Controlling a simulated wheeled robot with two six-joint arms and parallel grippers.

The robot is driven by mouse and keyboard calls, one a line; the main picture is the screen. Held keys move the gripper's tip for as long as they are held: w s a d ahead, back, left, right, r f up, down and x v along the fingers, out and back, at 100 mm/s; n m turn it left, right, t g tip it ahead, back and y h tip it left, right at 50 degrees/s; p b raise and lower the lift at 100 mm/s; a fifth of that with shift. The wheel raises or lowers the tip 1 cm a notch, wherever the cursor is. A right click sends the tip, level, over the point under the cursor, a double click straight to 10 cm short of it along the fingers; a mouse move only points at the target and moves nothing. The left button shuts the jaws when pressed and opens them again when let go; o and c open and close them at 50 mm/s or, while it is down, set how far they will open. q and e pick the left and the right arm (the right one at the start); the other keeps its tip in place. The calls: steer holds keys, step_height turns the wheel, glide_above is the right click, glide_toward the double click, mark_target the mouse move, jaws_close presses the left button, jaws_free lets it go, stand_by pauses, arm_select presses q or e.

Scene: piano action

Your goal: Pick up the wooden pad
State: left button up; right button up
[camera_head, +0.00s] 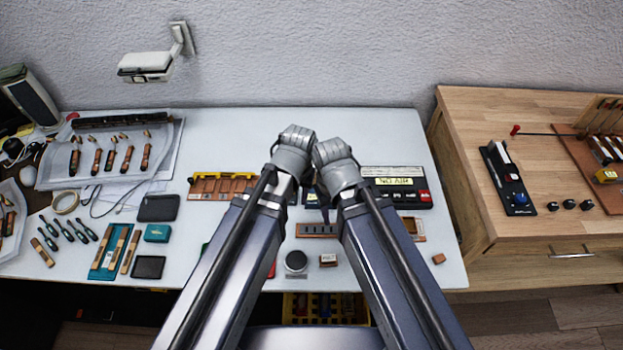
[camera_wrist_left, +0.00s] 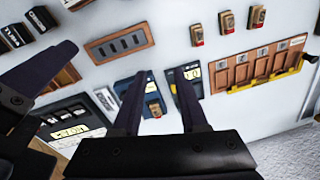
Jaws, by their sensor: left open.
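Several small wooden blocks could be the wooden pad; I cannot tell which one is meant. In the left wrist view, one small brown block (camera_wrist_left: 154,108) lies on a dark device between the fingers of my left gripper (camera_wrist_left: 157,78), which is open and does not visibly touch it. Other small wooden pieces (camera_wrist_left: 227,21) lie farther off on the white table. In the head view, a small wooden block (camera_head: 438,259) lies near the table's right front corner. A dark finger-like part, likely my right gripper (camera_wrist_left: 40,78), shows at left in the wrist view.
A slotted wooden strip (camera_wrist_left: 120,43) and a wooden rack with yellow edging (camera_wrist_left: 262,68) lie near the left gripper. The black NO.AIR box (camera_head: 398,184) is to the right. Tools and pouches crowd the left side. A wooden cabinet (camera_head: 470,150) stands at right.

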arm_select(q)
steer(key=w+d+n+t+b, duration=0.15)
steer(key=w+d, duration=0.25)
steer(key=w, duration=0.8)
steer(key=shift+n+t+h, duration=0.4)
steer(key=shift+n+t, duration=0.05)
steer(key=b+x, duration=0.2)
steer(key=x, duration=0.1)
steer(key=b+x, duration=0.5)
steer(key=shift+s+d+f+b, duration=0.2)
steer(key=shift+f+b, duration=0.1)
steer(key=shift+f, duration=0.15)
arm_select(e)
step_height(320, 180, down, 9)
steer(key=shift+f, duration=0.2)
arm_select(q)
steer(key=shift+r, duration=0.1)
arm_select(e)
steer(key=shift+r, duration=0.1)
arm_select(q)
steer(key=shift+c, duration=0.4)
jaws_close()
